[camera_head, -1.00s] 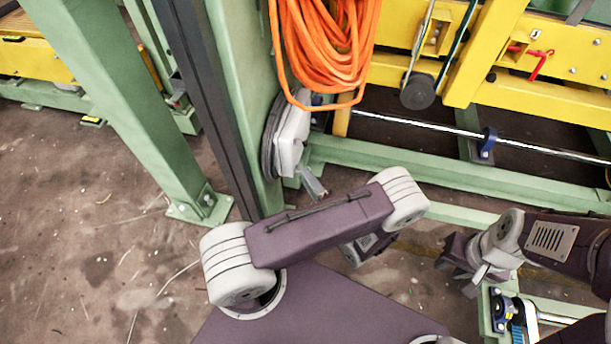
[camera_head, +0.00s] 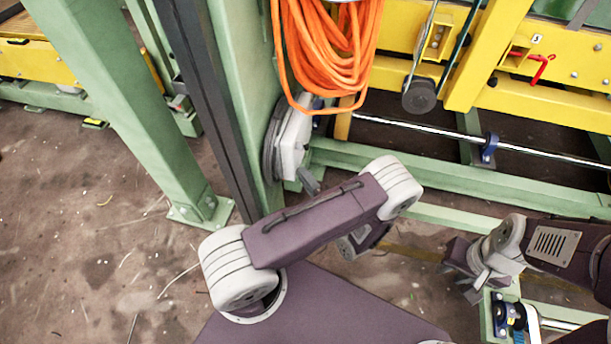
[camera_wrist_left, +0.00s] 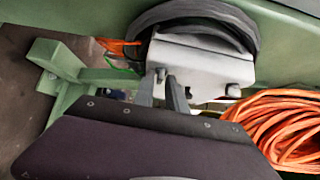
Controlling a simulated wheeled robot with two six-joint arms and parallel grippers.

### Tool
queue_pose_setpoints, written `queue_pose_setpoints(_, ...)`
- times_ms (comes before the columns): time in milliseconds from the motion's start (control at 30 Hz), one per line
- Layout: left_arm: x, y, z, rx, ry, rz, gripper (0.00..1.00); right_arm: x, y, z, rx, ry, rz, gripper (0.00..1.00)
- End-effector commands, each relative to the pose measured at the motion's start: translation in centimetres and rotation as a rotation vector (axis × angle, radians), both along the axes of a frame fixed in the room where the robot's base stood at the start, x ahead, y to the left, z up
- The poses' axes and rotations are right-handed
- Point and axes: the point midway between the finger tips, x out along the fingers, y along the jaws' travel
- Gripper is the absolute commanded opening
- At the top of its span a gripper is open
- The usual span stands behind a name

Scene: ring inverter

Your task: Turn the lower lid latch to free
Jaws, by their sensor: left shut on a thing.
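A pale grey box (camera_head: 294,140) with a dark round rim (camera_head: 271,142) is fixed to the side of the green post. In the left wrist view the box (camera_wrist_left: 195,62) fills the upper middle. My left gripper (camera_head: 308,178) is at the box's lower edge; its two fingers (camera_wrist_left: 164,82) are closed around a small dark latch at one end of the box's near edge. The fingers hide most of that latch. A second small dark latch (camera_wrist_left: 233,90) shows at the other end of this edge. My right gripper (camera_head: 468,272) is far right, away from the box; its finger gap is unclear.
An orange hose coil (camera_head: 330,45) hangs beside the box, close to my left gripper. A green post (camera_head: 130,110) stands at left. A yellow frame (camera_head: 560,60), a steel rod (camera_head: 430,130) and green beams (camera_head: 440,172) lie at right. Bare floor (camera_head: 90,230) is at lower left.

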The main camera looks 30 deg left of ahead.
Motion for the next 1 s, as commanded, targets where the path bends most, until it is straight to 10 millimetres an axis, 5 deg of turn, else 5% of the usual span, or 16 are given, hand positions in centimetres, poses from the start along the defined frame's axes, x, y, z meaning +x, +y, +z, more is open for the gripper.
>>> queue_pose_setpoints(500, 0.2, 0.1, 1.6, -0.103, 0.412, 0.002, 0.00, 0.0, 0.0, 8.6, 0.000, 0.000, 0.000, 0.30)
queue_pose_setpoints(1000, 0.7, 0.2, 1.8, -0.217, 0.869, 0.003, 0.00, 0.0, 0.0, 13.7, 0.000, 0.000, 0.000, 0.30)
